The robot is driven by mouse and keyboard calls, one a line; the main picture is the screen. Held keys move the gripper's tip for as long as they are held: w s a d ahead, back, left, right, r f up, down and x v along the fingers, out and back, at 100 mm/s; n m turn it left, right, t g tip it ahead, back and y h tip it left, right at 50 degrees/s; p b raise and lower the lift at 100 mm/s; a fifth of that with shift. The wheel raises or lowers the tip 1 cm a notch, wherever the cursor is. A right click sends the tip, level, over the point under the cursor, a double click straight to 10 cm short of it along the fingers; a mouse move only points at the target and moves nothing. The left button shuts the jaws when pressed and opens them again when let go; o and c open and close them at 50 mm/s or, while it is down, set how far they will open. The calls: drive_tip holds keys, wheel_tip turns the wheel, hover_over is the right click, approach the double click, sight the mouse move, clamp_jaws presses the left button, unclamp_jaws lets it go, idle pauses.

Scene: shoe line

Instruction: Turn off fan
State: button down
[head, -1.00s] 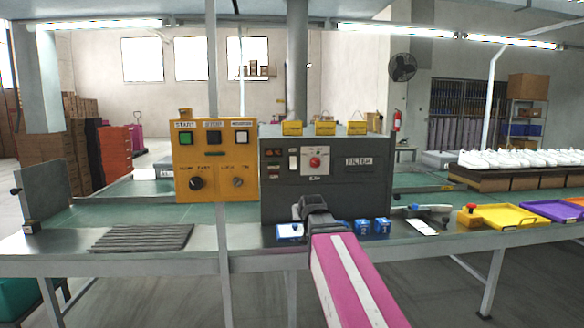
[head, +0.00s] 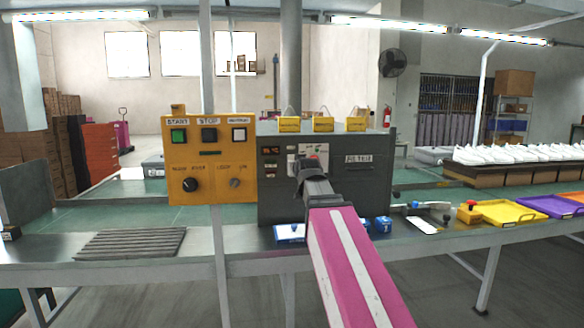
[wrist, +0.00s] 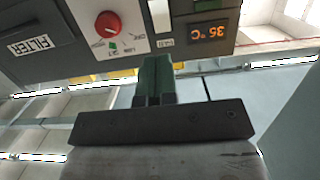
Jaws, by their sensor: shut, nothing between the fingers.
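A dark grey filter box (head: 345,200) stands on the bench, with a "FILTER" label on its front. A white rocker switch (head: 292,168) is on its panel, and it also shows in the wrist view (wrist: 160,14) above a small label that is too small to read surely. A red knob (wrist: 108,24) on a white plate is beside the switch. My gripper (head: 311,165) is in front of the panel and hides part of the knob plate in the head view. In the wrist view its shut, empty fingers (wrist: 153,62) point at the panel just below the switch, apparently short of it.
A yellow control box (head: 212,160) with several buttons and knobs adjoins on the left. A lit display (wrist: 211,32) reads 35 °C. A wall fan (head: 393,62) hangs at the back.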

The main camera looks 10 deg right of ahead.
drive_tip(key=shift+w, duration=0.15)
drive_tip(key=w+f, duration=0.2)
drive_tip(key=w, duration=1.1)
drive_tip(key=shift+w+f, duration=0.25)
drive_tip(key=shift+f, duration=0.05)
